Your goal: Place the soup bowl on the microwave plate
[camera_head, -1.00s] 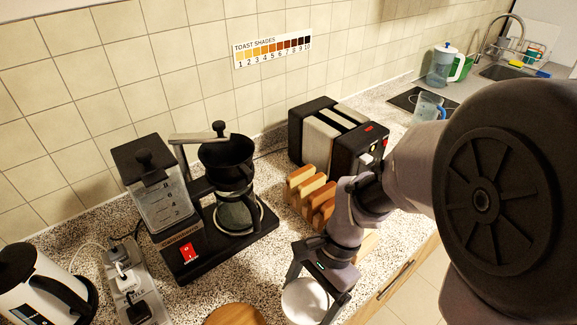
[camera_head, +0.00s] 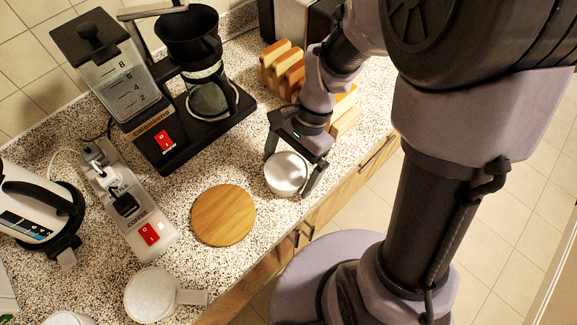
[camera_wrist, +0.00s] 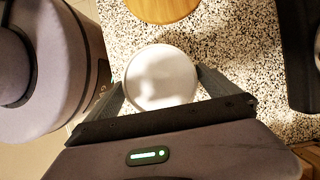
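The soup bowl (camera_head: 286,173) is white and round, at the right front of the speckled counter below the toast rack. My gripper (camera_head: 292,176) reaches down around it, one finger on each side. In the wrist view the bowl (camera_wrist: 161,77) fills the space between the fingertips of my gripper (camera_wrist: 160,84). Both fingers come up to its sides, but I cannot tell whether they press on it. I cannot tell whether the bowl rests on the counter. I see no microwave or microwave plate that I can identify.
A round wooden board (camera_head: 223,215) lies left of the bowl. A toast rack (camera_head: 290,72) and a coffee maker (camera_head: 165,138) stand behind. A power strip (camera_head: 128,198), a kettle (camera_head: 40,205) and a white handled vessel (camera_head: 152,295) are further left. The counter edge is close on the right.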

